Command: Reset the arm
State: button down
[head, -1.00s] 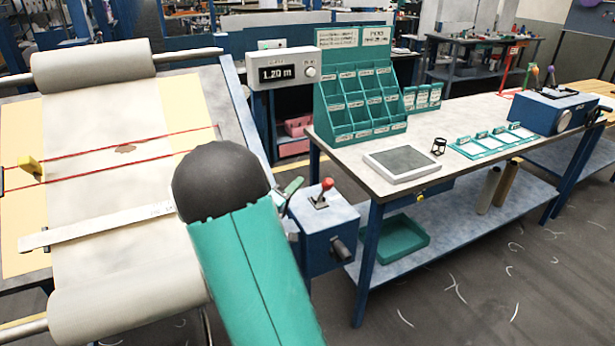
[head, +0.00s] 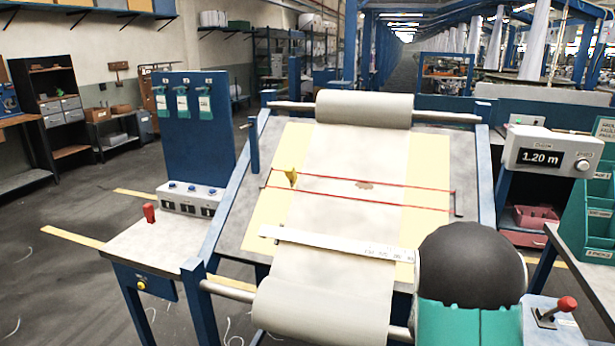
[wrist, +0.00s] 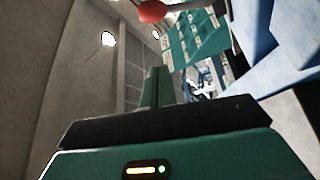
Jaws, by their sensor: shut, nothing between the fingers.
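My arm shows in the head view as a black round joint (head: 470,265) above a teal link (head: 468,320), at the lower right in front of the inspection table's right edge. My gripper is hidden behind it there. In the wrist view my gripper's green fingers (wrist: 155,87) stand close together, shut and empty. A red lever knob (wrist: 152,10) shows beyond them at the top. The teal bin rack (wrist: 198,38) is further off to the right.
A sloped table holds a cloth roll (head: 365,108), red cords and a white ruler (head: 330,243). The red-knobbed lever box (head: 553,318) is close right of my arm. A display (head: 540,155) reads 1.20 m. A side table (head: 160,235) stands left; floor further left is open.

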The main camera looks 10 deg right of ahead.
jog(key=s+a+r+m+g+y, duration=0.1)
jog(key=s+a+r+g+y, duration=0.15)
jog(key=s+a+y, duration=0.9)
jog(key=a+r+n+t+y, duration=0.2)
jog(key=a+t+y, duration=0.2)
jog(key=a, duration=0.9)
jog(key=s+a+r+n+t+y, duration=0.1)
jog(key=a+r+n+t+y, duration=0.1)
jog(key=a, duration=1.1)
jog(key=n+t+y, duration=0.1)
jog(key=t+y, duration=0.1)
jog(key=y, duration=0.1)
jog(key=shift+s+a+r, duration=0.15)
jog(key=shift+s+a, duration=0.15)
